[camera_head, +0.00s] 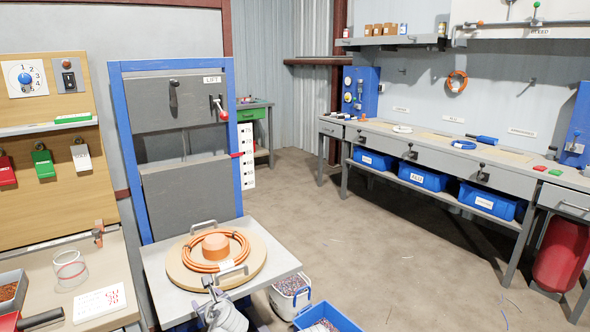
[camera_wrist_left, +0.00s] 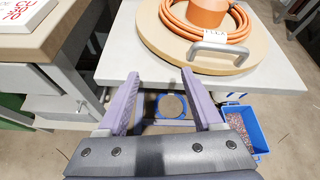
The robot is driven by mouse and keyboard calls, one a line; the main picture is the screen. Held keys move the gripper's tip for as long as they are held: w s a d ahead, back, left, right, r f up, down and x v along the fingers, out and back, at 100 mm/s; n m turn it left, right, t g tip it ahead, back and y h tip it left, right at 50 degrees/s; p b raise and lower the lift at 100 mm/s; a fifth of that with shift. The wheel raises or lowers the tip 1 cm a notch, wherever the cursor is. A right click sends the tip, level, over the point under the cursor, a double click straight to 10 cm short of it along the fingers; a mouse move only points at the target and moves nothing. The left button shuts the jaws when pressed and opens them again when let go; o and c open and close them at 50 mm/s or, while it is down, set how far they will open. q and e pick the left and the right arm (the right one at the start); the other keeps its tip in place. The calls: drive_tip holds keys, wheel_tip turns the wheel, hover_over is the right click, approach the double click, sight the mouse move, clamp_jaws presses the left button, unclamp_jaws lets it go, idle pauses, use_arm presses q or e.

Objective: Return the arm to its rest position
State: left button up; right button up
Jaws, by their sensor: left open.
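My left gripper (camera_head: 212,287) is low in the head view, at the front edge of the grey lift platform (camera_head: 160,272). In the left wrist view its two purple fingers (camera_wrist_left: 160,80) are spread apart with nothing between them. Beyond the fingertips lies a round wooden board (camera_wrist_left: 160,45) with a metal handle (camera_wrist_left: 220,53) and a coil of orange cable (camera_wrist_left: 195,32). In the head view the coil (camera_head: 190,258) lies around an orange hub (camera_head: 215,246) on the board. The gripper looks close to the near handle but not closed on it. My right gripper is not in view.
A white bucket (camera_head: 287,291) and a blue bin (camera_head: 316,307) of scrap stand on the floor right of the platform. A wooden bench (camera_head: 98,255) with a glass jar (camera_head: 70,268) is at left. The floor (camera_head: 370,245) toward the long workbench (camera_head: 440,153) is mostly clear.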

use_arm(q)
drive_tip(key=s+d+f+n+g+h, duration=0.3)
drive_tip(key=s+d+f+n+g, duration=0.3)
drive_tip(key=s+d+n, duration=0.45)
drive_tip(key=s+d+f+n+g+h, duration=0.3)
drive_tip(key=s+d+f+n+g, duration=0.3)
drive_tip(key=s+n, duration=0.6)
wheel_tip(320, 180, up, 26)
drive_tip(key=w+d+n+t+p, duration=0.1)
drive_tip(key=p, duration=2.5)
drive_tip(key=shift+d, duration=0.25)
drive_tip(key=shift+c, duration=0.4)
